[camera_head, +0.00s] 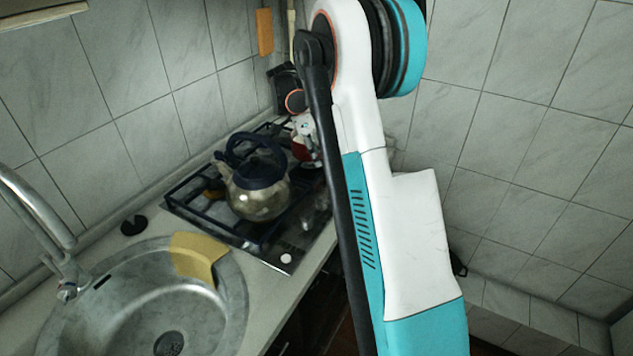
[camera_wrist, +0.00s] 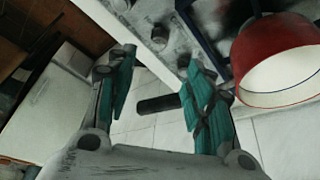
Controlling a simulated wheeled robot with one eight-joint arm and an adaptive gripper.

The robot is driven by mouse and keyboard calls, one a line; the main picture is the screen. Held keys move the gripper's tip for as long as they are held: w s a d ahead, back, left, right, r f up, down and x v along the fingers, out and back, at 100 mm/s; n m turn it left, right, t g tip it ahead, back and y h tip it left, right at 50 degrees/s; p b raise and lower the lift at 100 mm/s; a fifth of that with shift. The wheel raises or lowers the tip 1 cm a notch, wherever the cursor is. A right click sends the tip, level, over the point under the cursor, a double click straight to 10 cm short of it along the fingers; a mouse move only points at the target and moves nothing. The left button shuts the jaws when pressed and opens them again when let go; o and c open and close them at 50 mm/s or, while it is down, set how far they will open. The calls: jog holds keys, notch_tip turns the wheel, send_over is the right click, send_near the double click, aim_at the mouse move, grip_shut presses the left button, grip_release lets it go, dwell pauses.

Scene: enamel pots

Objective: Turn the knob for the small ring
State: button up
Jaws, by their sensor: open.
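In the wrist view my gripper (camera_wrist: 162,72) is open, its two teal fingers apart with nothing held. Grey stove knobs, one of them a knob (camera_wrist: 160,34), stand on the pale hob edge just beyond the fingertips; I see no contact. A dark rod-like handle (camera_wrist: 158,104) shows between the fingers, its right end hidden by the right finger. In the head view the hob (camera_head: 277,262) lies behind the sink, with a white knob (camera_head: 287,258) near its front corner. I cannot tell which knob serves the small ring. My arm hides part of the hob.
A red pot (camera_wrist: 268,48) with a white inside is close to the right finger. A kettle (camera_head: 262,198) stands on the hob grate. The sink (camera_head: 130,305) with a yellow cloth (camera_head: 197,252) is at the left. Tiled walls (camera_head: 535,140) stand behind.

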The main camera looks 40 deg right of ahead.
aim_at(334, 183)
jog(key=shift+m, duration=0.5)
jog(key=b+x, duration=0.4)
jog(key=x, duration=0.9)
jog(key=shift+s+d+f, duration=0.1)
jog(key=shift+d+f, duration=0.05)
jog(key=shift+f, duration=0.15)
